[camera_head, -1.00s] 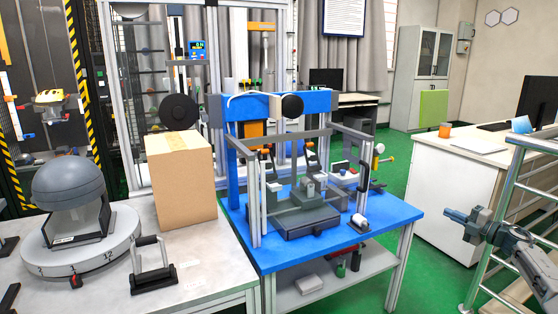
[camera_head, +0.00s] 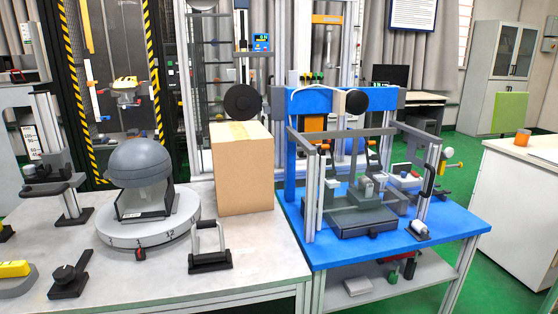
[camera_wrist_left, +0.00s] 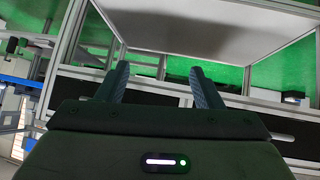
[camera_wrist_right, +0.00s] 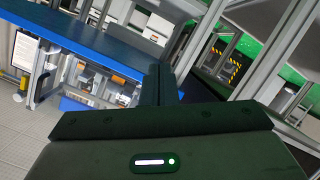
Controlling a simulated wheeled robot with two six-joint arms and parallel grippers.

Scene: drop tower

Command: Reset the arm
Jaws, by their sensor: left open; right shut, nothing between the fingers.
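My left gripper (camera_wrist_left: 158,85) shows in the left wrist view with its two fingers apart and nothing between them. Beyond it are the underside of a white table, metal frame bars and green floor. My right gripper (camera_wrist_right: 158,85) shows in the right wrist view with its fingers together and nothing held. The blue table edge (camera_wrist_right: 95,40) lies beyond it on the left. Neither gripper nor arm shows in the head view.
A grey table (camera_head: 190,270) holds a grey dome (camera_head: 140,162) on a round turntable (camera_head: 150,236), a cardboard box (camera_head: 243,170) and a black-based handle stand (camera_head: 210,258). A blue table (camera_head: 455,228) with a framed rig stands to the right.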

